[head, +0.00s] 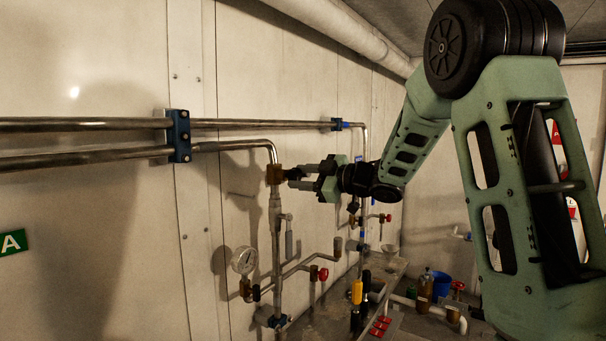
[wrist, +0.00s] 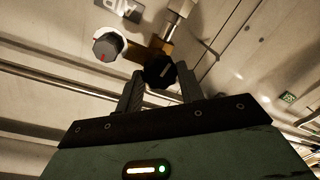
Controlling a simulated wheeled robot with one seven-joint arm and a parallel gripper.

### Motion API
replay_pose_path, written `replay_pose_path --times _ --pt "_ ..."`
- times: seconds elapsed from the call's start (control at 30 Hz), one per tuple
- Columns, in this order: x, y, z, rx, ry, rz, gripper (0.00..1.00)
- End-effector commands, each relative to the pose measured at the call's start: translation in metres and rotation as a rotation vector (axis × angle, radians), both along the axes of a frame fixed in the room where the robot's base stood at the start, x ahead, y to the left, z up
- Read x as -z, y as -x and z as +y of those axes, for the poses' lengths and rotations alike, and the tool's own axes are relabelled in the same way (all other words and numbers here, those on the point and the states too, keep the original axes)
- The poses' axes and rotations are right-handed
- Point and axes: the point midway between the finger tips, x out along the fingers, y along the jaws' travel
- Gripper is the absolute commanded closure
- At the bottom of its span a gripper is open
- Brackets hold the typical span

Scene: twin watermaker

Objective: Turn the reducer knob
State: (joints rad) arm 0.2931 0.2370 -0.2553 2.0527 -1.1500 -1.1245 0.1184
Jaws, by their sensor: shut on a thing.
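The reducer knob is a black, lobed knob (wrist: 159,71) on a brass fitting (wrist: 153,50) in the wrist view. My gripper (head: 302,179) reaches in from the right. In the wrist view the fingers of my gripper (wrist: 161,82) stand on either side of the knob and are shut on it. The finger tips partly hide the knob's sides.
A pressure gauge (head: 244,260) and a red valve handle (head: 323,274) are lower on the pipework. Horizontal steel pipes (head: 85,124) run along the wall in clamps. A grey round part with a red mark (wrist: 108,45) is left of the knob. Bottles and a blue bucket (head: 441,284) stand below right.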

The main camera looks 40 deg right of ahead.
Motion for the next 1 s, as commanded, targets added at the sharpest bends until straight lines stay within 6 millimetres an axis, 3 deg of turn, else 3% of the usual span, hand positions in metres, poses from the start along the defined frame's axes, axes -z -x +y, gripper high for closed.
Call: replay_pose_path --times 0.7,0.73,0.77,0.8,1.0 --pt "0.0021 0.0001 -0.0003 0.001 -0.069 0.028 0.85" --pt "0.0021 0.0001 -0.0003 0.001 -0.069 0.028 0.54" --pt "0.0021 0.0001 -0.0003 0.001 -0.069 0.028 0.46" --pt "0.0020 0.0001 -0.0003 0.001 -0.069 0.028 0.41" --pt "0.0012 0.0000 -0.0001 0.000 -0.069 0.026 0.41"
